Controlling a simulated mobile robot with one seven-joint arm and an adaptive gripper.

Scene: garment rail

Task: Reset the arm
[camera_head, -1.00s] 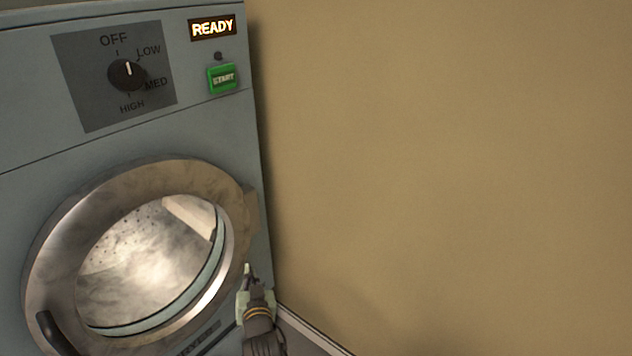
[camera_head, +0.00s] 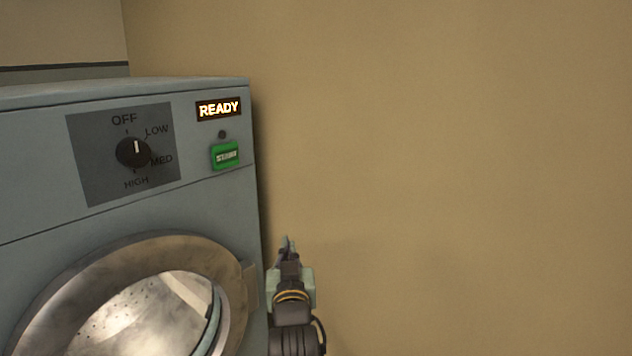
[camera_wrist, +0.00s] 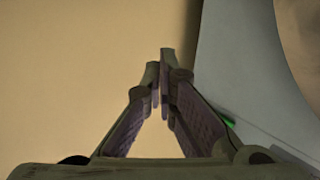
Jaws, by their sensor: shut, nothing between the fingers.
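My gripper (camera_head: 286,241) is in the lower middle of the head view, pointing up, just right of the machine's front right edge and in front of the tan wall. Its fingers are together with nothing between them. In the wrist view the fingertips (camera_wrist: 160,62) meet against the tan wall, with the grey machine on the right. The grey machine (camera_head: 30,215) fills the left of the head view. I see no contact between my gripper and the machine.
The machine has a round metal-rimmed door (camera_head: 180,243), a dial (camera_head: 133,152), a green start button (camera_head: 225,155) and a lit READY display (camera_head: 219,109). A tan wall (camera_head: 450,150) stands behind. The space right of my gripper looks clear.

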